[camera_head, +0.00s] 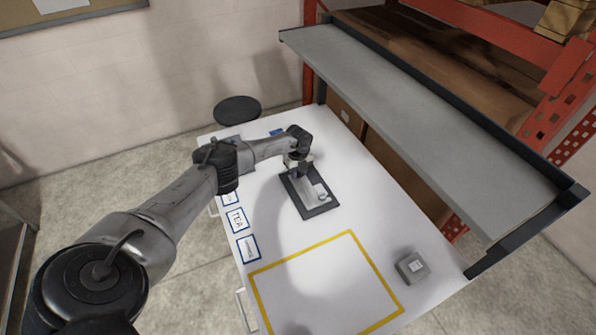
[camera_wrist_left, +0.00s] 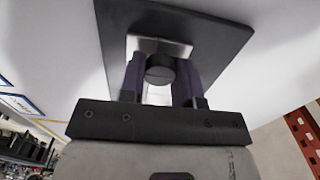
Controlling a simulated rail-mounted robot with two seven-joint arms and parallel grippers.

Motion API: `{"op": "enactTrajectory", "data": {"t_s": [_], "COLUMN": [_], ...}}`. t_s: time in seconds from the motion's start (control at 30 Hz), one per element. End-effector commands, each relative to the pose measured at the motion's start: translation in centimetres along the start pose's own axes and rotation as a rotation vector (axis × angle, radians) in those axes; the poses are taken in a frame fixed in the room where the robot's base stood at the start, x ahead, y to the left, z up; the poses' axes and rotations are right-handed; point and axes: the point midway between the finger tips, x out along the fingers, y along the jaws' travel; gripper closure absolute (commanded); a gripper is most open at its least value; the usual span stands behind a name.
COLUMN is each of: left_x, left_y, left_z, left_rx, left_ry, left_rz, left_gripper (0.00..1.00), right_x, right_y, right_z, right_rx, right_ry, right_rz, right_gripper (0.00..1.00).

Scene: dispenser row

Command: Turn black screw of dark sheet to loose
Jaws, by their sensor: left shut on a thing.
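The dark sheet (camera_head: 323,209) lies flat on the white table, with a pale metal piece (camera_head: 309,190) on top of it. The sheet also fills the upper part of the left wrist view (camera_wrist_left: 220,25). The black screw (camera_wrist_left: 160,68) is a round, slotted head between the two purple fingers of my left gripper (camera_wrist_left: 162,75). The left gripper is shut on the screw, over the far end of the sheet in the head view (camera_head: 297,172). In the head view the gripper and arm hide the screw. My right gripper is not in view.
A yellow taped rectangle (camera_head: 351,232) marks the near table, empty inside. A small grey box (camera_head: 411,266) sits to its right. Blue-framed labels, one reading TEA (camera_head: 237,219), line the left edge. A grey shelf (camera_head: 420,110) overhangs the right side. A dark round stool (camera_head: 237,109) stands behind.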

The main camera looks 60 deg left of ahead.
Motion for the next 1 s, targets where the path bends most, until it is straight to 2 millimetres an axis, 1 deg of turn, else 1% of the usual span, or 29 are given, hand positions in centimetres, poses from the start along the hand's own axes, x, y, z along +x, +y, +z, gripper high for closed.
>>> {"op": "enactTrajectory", "data": {"t_s": [0.03,0.07,0.3,0.33,0.57,0.67,0.77,1.0], "left_x": [0.4,0.4,0.3,0.3,0.1,-0.4,-1.6,-6.2], "left_y": [0.1,0.1,0.1,0.1,0.0,0.0,0.0,0.0], "left_z": [-0.1,-0.1,-0.1,-0.1,0.0,0.0,0.1,0.1], "left_rx": [0.002,0.002,0.002,0.002,0.002,0.002,0.003,0.004], "left_ry": [-0.001,-0.001,-0.001,-0.001,0.0,0.0,-0.002,-0.003], "left_rz": [0.003,0.003,0.003,0.003,0.001,-0.001,-0.002,-0.002], "left_gripper": [0.93,0.68,0.45,0.43,0.43,0.43,0.43,0.43], "right_x": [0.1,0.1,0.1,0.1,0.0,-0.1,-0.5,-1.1], "right_y": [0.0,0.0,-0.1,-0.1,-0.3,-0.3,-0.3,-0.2], "right_z": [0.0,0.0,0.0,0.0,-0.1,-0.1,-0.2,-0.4], "right_rx": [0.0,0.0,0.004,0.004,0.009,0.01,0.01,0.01], "right_ry": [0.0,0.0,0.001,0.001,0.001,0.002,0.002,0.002], "right_rz": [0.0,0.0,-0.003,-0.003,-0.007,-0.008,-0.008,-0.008], "right_gripper": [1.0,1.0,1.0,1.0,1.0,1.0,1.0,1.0]}}
